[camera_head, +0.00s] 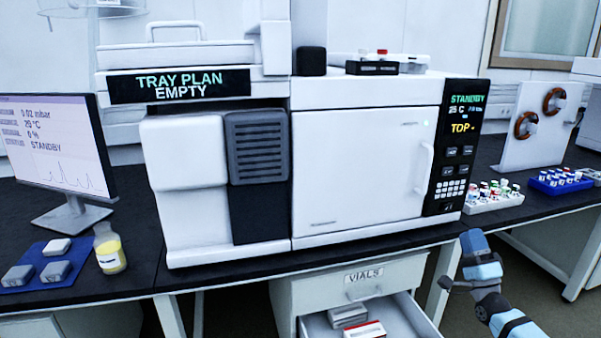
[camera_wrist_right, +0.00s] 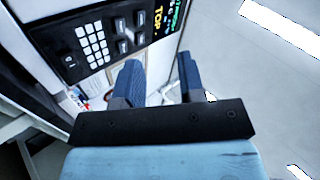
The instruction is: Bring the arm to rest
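My right arm (camera_head: 491,298) comes in at the lower right of the head view, in front of the bench edge. Its gripper (camera_head: 471,244) is below and right of the instrument's keypad and appears to hold nothing. In the right wrist view the two dark blue fingers of the gripper (camera_wrist_right: 160,82) stand apart with a gap between them, and nothing is gripped. My left arm and gripper are not in view.
The white instrument (camera_head: 366,165) stands on the dark bench, its door closed and panel reading STANDBY. Vial racks (camera_head: 494,197) stand to the right. A monitor (camera_head: 60,150) stands at left.

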